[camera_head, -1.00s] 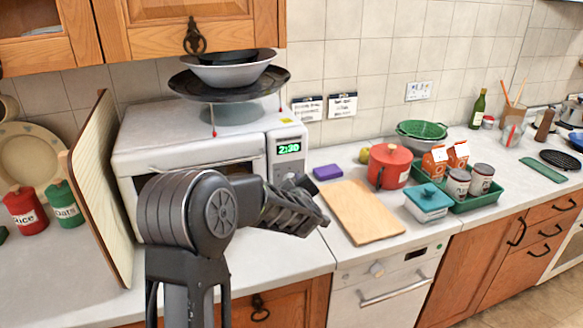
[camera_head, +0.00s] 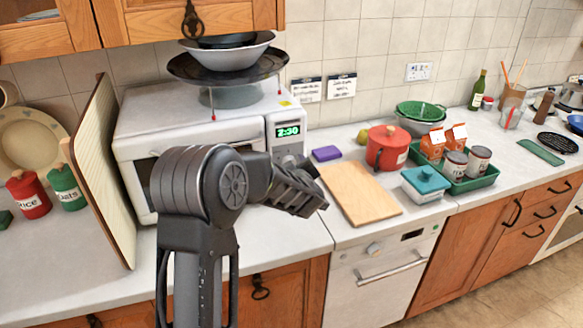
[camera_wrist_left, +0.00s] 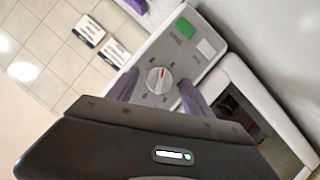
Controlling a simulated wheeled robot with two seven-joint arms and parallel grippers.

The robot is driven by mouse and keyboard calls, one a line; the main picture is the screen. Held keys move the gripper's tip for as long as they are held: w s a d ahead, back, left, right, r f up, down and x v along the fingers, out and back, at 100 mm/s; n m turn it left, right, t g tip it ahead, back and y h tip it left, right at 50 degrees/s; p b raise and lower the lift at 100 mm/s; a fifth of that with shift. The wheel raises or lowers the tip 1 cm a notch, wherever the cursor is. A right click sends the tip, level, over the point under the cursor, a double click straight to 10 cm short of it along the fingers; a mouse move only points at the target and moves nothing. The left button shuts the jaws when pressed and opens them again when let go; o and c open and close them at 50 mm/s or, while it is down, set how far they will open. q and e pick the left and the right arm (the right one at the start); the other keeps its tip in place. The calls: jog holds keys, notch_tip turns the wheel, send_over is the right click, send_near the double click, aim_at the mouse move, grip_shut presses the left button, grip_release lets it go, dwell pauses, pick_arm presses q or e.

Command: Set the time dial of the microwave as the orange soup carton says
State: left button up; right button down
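The white microwave (camera_head: 185,120) stands on the counter, and its green display (camera_head: 288,131) reads 2:30. Its round dial (camera_wrist_left: 158,80), with a red pointer mark, shows in the left wrist view, with small markings around it. My left gripper (camera_wrist_left: 159,92) is open, one finger on each side of the dial; I cannot tell whether they touch it. In the head view my left gripper (camera_head: 300,176) is in front of the control panel and hides the dial. Two orange cartons (camera_head: 433,146) (camera_head: 456,138) stand in a green tray; their print is too small to read. My right gripper is not in view.
A black plate and bowls (camera_head: 228,65) sit above the microwave. A striped board (camera_head: 100,170) leans at its left. A wooden board (camera_head: 358,194), red pot (camera_head: 388,150), teal-lidded box (camera_head: 425,185) and purple sponge (camera_head: 326,153) lie to the right. Wall cards (camera_head: 341,87) hang behind.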

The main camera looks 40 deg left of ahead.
pick_arm(q)
jog(key=b+v, duration=0.1)
jog(key=v, duration=0.6)
jog(key=shift+s+d, duration=0.2)
jog(key=shift+d, duration=0.1)
jog(key=shift+r, duration=0.1)
dwell(0.4)
